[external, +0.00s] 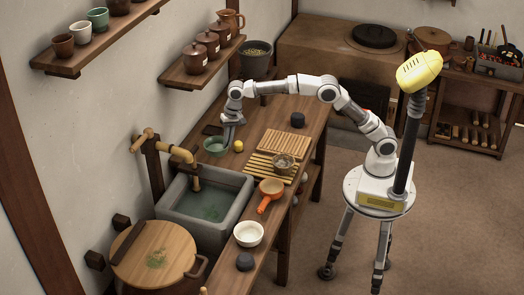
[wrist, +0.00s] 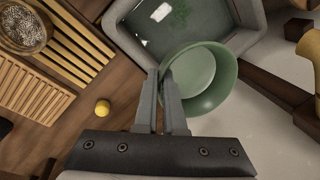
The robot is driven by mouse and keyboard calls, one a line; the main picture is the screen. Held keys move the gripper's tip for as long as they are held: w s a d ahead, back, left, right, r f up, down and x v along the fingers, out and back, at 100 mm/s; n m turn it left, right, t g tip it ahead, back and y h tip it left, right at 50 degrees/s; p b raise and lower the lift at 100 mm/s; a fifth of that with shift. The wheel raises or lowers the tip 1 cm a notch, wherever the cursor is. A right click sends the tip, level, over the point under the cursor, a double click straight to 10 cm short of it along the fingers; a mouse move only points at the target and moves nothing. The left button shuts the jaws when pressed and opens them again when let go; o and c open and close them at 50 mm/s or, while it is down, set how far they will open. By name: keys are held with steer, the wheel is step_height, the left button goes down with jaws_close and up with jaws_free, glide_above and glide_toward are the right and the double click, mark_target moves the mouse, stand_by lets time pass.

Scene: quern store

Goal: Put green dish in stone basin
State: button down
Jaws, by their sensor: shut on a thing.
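The green dish (external: 215,146) is at the far edge of the stone basin (external: 223,222) in the external view. My gripper (external: 228,138) is shut on the dish's rim, on its right side there. In the wrist view the dish (wrist: 210,88) is upright and looks empty, with the fingers of my gripper (wrist: 167,80) closed on its left rim. The basin (wrist: 125,40) shows behind it, partly hidden by the dish, with water and something green inside. I cannot tell whether the dish is clear of the counter.
A yellow ball (external: 239,146) lies beside the dish. Slatted wooden racks (external: 290,142), a metal bowl (external: 284,163), an orange pan (external: 271,187) and a white bowl (external: 249,234) are on the counter.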

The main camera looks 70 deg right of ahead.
steer(key=n, duration=0.2)
glide_above(225, 211)
steer(key=s+d+x, duration=0.1)
steer(key=x, duration=0.6)
steer(key=s+d+b+x, duration=0.1)
steer(key=x, duration=0.6)
steer(key=s+d+f+b+x, duration=0.1)
steer(key=x, duration=0.6)
steer(key=shift+s+d+f, duration=0.2)
steer(key=shift+d+f, duration=0.05)
steer(key=shift+d, duration=0.15)
steer(key=shift+s+d+b+x, duration=0.1)
steer(key=shift+d+b+x, duration=0.1)
steer(key=shift+x, duration=0.6)
steer(key=shift+s+d+b+x, duration=0.1)
steer(key=shift+b+x, duration=0.15)
steer(key=shift+x, duration=0.55)
steer(key=shift+s+d+b+x, duration=0.1)
steer(key=shift+s+b+x, duration=0.1)
steer(key=shift+x, duration=0.65)
steer(key=shift+f, duration=0.3)
steer(key=c, duration=1)
jaws_free()
